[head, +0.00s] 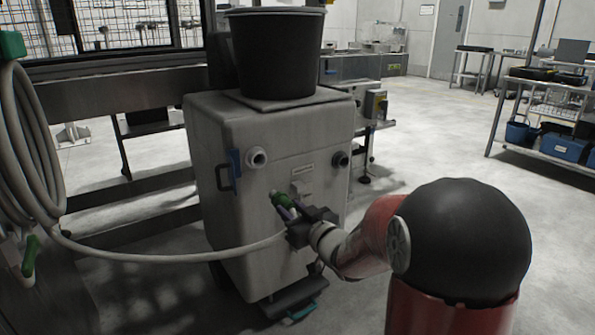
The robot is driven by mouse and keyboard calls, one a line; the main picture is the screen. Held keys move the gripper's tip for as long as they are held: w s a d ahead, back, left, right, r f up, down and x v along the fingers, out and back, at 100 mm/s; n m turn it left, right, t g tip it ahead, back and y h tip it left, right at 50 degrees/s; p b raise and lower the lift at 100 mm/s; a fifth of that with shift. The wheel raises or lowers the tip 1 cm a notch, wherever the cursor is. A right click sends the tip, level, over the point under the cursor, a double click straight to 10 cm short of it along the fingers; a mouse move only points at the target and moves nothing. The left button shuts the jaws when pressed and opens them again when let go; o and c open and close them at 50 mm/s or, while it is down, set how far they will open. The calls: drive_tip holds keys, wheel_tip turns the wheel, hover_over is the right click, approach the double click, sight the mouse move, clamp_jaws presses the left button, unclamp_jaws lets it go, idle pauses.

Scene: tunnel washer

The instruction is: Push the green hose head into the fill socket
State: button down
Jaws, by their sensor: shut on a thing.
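The green hose head (279,199) is in front of the grey tank's front face, with its green end pointing up and left. My gripper (291,211) is shut on it, and the jaws hide part of it. A pale round socket (257,158) sticks out of the tank front, above and left of the hose head. A dark round port (340,160) sits further right. Neither is labelled legibly, so I cannot tell which is the fill socket. The green head appears apart from both. The pale hose (165,256) runs left from my gripper.
The grey tank (237,211) carries a black bucket (278,55) on top. A blue-and-black handle (230,171) is left of the pale socket. Coiled hose (40,150) hangs at far left.

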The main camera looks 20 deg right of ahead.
wheel_tip(320, 180, up, 7)
drive_tip(key=s+p, duration=0.1)
drive_tip(key=s, duration=0.1)
drive_tip(key=shift+d+x, duration=0.2)
drive_tip(key=shift+x, duration=1.9)
drive_tip(key=shift+d+x, duration=0.25)
drive_tip(key=shift+x, duration=1.8)
drive_tip(key=shift+w+f, duration=0.1)
drive_tip(key=shift+w, duration=0.15)
drive_tip(key=shift+x, duration=0.85)
drive_tip(key=shift+w+a+b, duration=0.15)
drive_tip(key=shift+w+b, duration=0.15)
drive_tip(key=c, duration=1)
unclamp_jaws()
